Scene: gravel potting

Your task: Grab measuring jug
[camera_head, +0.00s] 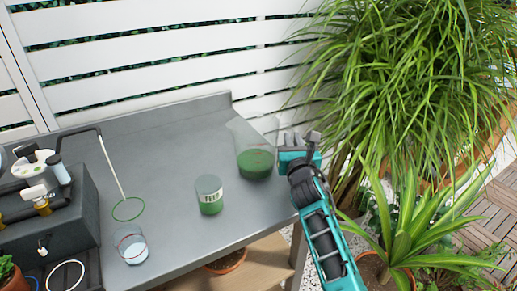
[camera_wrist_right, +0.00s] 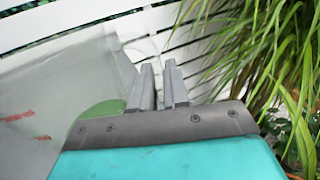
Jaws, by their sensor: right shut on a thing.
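The measuring jug (camera_head: 254,163) is a clear vessel with green contents in its lower part and red marks on its side. It is near the back right of the grey table. My right gripper (camera_head: 290,141) is at the jug's right side, shut on it. In the right wrist view the gripper's two grey fingers (camera_wrist_right: 162,86) are close together beside the jug's clear wall (camera_wrist_right: 65,85). The part of the jug between the fingers is hard to make out. My left gripper is not in view.
A green labelled jar (camera_head: 209,195) and a glass with pale contents (camera_head: 131,246) stand on the grey table (camera_head: 165,160). A green hoop on a thin rod (camera_head: 128,209) is at the left. A dark box (camera_head: 60,215) is at the far left. Leafy plants (camera_head: 420,80) crowd the right.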

